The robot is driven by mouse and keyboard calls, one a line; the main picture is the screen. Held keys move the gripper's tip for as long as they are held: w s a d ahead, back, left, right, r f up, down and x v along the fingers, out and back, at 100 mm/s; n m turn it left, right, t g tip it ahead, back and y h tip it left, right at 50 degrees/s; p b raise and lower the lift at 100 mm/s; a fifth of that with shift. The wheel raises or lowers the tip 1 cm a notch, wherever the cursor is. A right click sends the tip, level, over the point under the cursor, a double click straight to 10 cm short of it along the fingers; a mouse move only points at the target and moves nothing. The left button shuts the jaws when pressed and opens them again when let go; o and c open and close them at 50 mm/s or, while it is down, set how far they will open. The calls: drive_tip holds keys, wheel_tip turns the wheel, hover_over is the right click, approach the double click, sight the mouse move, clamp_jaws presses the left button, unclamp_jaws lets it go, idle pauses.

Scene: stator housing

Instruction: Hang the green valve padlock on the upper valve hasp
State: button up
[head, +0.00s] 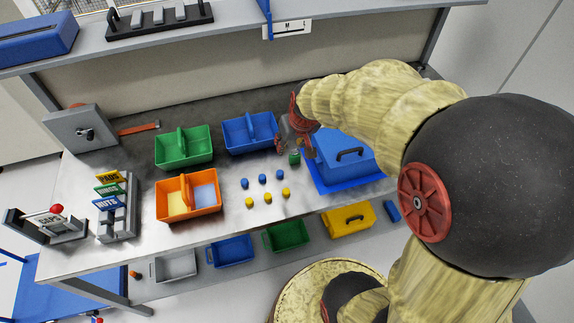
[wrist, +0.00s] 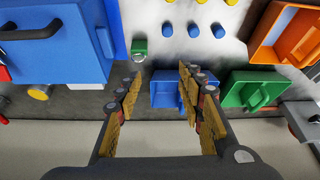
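The green padlock (head: 294,158) sits on the bench just left of the blue box. In the wrist view the small green padlock (wrist: 139,46) shows beside that box, with a light metal shackle. My gripper (head: 290,140) is above the bench near the padlock. In the wrist view my gripper (wrist: 160,74) has its two fingers apart and nothing between them. The padlock is beyond the left fingertip, apart from it. A yellow round knob (wrist: 40,92) and a red part (wrist: 4,74) show behind the blue box. I cannot make out the upper valve hasp.
The blue box (head: 345,158) with a dark handle stands right of the padlock. A blue bin (head: 236,141), green bin (head: 170,151) and orange bin (head: 205,207) stand to the left. Several blue and yellow pegs (head: 268,198) stand on the bench. A grey boxy unit (head: 68,125) is at far left.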

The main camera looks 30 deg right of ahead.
drive_tip(key=s+a+r+n+y, duration=0.1)
drive_tip(key=s+a+r+n, duration=0.1)
drive_tip(key=s+a+r, duration=1.1)
drive_tip(key=s+a, duration=0.1)
drive_tip(key=s, duration=0.3)
drive_tip(key=shift+s+a+r+t, duration=0.15)
drive_tip(key=shift+s+r+t, duration=0.1)
drive_tip(key=shift+r+t, duration=0.15)
drive_tip(key=shift+c, duration=1.1)
